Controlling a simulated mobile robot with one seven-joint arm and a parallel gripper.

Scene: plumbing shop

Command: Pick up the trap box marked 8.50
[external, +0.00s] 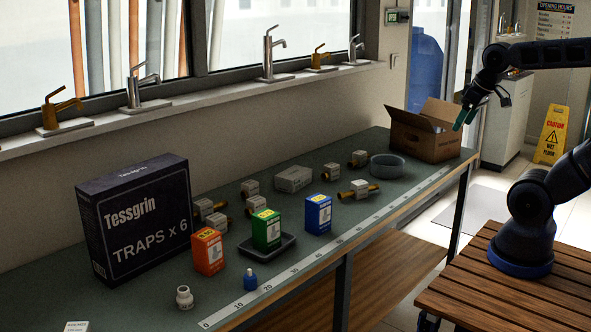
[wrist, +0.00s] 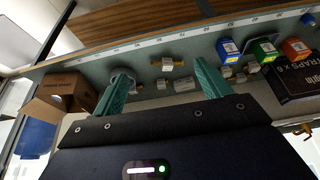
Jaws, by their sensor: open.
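Three small trap boxes stand upright on the bench: an orange one (external: 208,252), a green one (external: 266,230) and a blue one (external: 318,214). The green box stands on a dark tray (external: 284,246). Their price marks are too small to read, so I cannot tell which says 8.50. The wrist view shows the blue (wrist: 228,50), green (wrist: 264,50) and orange (wrist: 296,48) boxes at upper right. My gripper (external: 465,117) is open and empty above the bench's far right end, well away from the boxes. Its green fingers (wrist: 161,67) are spread in the wrist view.
A large dark "Traps x 6" carton (external: 135,220) stands behind the orange box. Brass fittings with white tags, a grey ring-shaped dish (external: 387,166) and an open cardboard box (external: 425,135) occupy the bench.

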